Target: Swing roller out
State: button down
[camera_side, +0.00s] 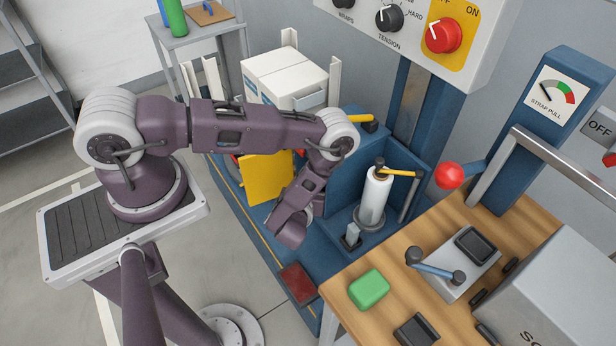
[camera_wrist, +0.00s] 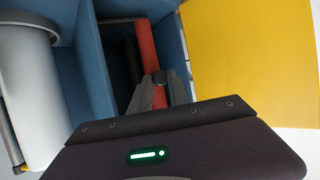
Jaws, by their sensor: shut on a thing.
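In the wrist view, an upright red bar (camera_wrist: 147,48) stands inside a blue compartment, with a dark rod-like shape (camera_wrist: 131,62) beside it, possibly the roller. My gripper (camera_wrist: 160,82) reaches in at the bar's lower end. My wrist hides the fingertips and red bar in the side view.
A yellow lever (camera_side: 398,173) sits on top of the film roll. A wooden bench (camera_side: 400,285) with a green block (camera_side: 369,289) is at the front right. A red ball knob (camera_side: 449,175) sticks out above the bench. White boxes (camera_side: 285,75) stand behind my arm.

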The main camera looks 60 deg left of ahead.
jog(key=shift+s+d+n+g+y, duration=0.25)
jog(key=shift+d+n+g+y, duration=0.5)
jog(key=shift+n+g, duration=0.3)
jog(key=shift+s+d+n+g+y, duration=0.2)
jog(key=shift+d+n+g+y, duration=0.35)
jog(key=shift+d+n+g, duration=0.4)
jog(key=shift+a, duration=0.15)
jog(key=c, duration=1.3)
grip_release()
